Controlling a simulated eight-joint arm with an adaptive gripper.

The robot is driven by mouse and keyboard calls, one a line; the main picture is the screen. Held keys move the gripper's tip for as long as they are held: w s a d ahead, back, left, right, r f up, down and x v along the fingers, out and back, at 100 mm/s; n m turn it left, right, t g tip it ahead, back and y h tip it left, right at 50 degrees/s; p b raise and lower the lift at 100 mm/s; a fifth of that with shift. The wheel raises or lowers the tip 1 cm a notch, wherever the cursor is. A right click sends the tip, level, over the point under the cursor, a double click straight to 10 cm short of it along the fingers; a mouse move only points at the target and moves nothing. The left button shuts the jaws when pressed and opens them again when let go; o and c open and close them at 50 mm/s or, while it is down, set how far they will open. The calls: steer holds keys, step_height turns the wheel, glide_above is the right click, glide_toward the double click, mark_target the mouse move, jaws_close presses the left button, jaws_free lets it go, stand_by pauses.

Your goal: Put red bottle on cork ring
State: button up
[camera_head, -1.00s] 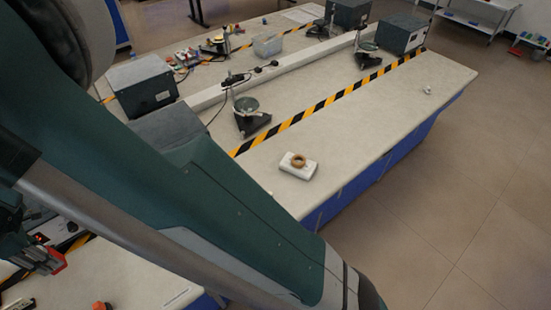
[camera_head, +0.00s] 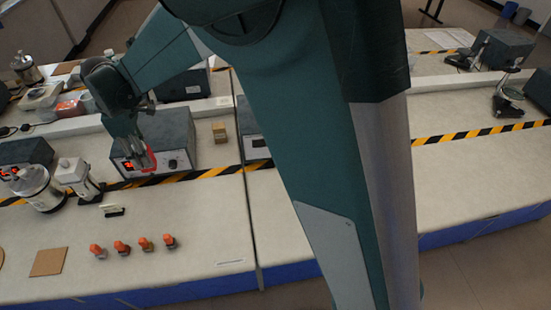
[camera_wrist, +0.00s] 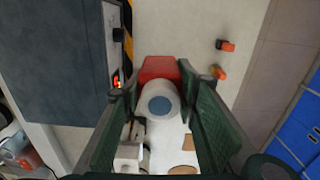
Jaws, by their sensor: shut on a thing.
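My gripper (camera_head: 138,158) is at the left in the head view, in front of a grey instrument box. In the wrist view my gripper (camera_wrist: 166,84) has its two green fingers either side of the red bottle (camera_wrist: 158,69). The bottle's white round part with a blue-grey disc faces the wrist camera. Red also shows between the fingers in the head view, as part of the bottle (camera_head: 149,160). The bottle is small there and partly hidden by the fingers.
Several orange-capped vials (camera_head: 144,244) stand near the bench's front edge. A square cork mat (camera_head: 48,262) lies left of them. The grey box (camera_head: 170,139), a white-topped device (camera_head: 73,171) and a metal jar (camera_head: 38,188) stand nearby. The bench right of the vials is mostly clear.

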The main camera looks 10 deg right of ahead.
steer(key=w+d+m+p, duration=0.15)
steer(key=w+d, duration=0.25)
steer(key=d, duration=0.8)
steer(key=w+d+m+b, duration=0.1)
steer(key=w+d+m, duration=0.25)
steer(key=d, duration=0.75)
steer(key=w+d+m+p, duration=0.15)
steer(key=d+m, duration=0.25)
steer(key=d, duration=2.1)
steer(key=s+d+m+p, duration=0.1)
steer(key=s+d+m, duration=0.3)
steer(key=d, duration=0.8)
steer(key=s+d+m, duration=0.1)
steer(key=s+d, duration=0.4)
steer(key=d, duration=0.8)
steer(key=s+d+m+p, duration=0.1)
steer(key=s+d+m, duration=0.4)
steer(key=s+d, duration=0.95)
steer(key=shift+w+d+f, duration=0.15)
steer(key=shift+w+f, duration=0.05)
steer(key=shift+f, duration=1.05)
steer(key=shift+w+d+f, duration=0.1)
steer(key=shift+w+f, duration=0.05)
steer(key=shift+f, duration=1.1)
steer(key=shift+f, duration=2.9)
